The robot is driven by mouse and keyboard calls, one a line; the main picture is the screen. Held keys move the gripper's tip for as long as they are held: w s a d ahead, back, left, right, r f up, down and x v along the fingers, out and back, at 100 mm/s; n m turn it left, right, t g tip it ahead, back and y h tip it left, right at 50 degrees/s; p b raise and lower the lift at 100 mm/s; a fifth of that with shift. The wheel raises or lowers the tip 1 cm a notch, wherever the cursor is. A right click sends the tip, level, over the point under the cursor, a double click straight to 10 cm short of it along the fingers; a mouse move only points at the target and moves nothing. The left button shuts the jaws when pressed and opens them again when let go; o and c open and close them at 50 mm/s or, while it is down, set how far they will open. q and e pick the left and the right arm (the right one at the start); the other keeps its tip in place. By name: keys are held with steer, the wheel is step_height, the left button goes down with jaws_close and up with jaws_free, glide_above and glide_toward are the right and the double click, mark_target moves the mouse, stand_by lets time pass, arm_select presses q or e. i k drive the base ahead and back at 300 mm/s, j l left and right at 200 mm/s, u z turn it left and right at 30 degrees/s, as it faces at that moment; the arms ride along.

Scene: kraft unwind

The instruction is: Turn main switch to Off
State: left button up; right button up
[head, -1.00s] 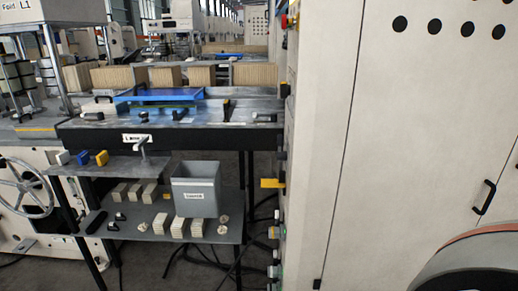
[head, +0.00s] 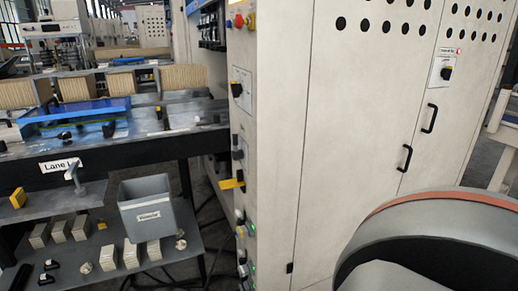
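A rotary switch (head: 446,74) with a dark knob and a little yellow sits on a pale plate, high on the front of the tall cream cabinet (head: 350,130) at right. A small label above it is too small to read, as is the knob's setting. Other dark knobs sit on the cabinet's narrow left side, with a yellow lever (head: 232,184) sticking out there. Neither of my grippers is in view.
Two black door handles (head: 407,157) sit below the switch. A large grey rounded shape with an orange band covers the lower right. At left are a grey bin (head: 150,215) on a low shelf and a bench with a blue tray (head: 75,109).

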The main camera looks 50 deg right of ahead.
mark_target(236, 154)
steer(key=z, duration=1.35)
steer(key=i+j+u, duration=0.25)
steer(key=l, duration=0.1)
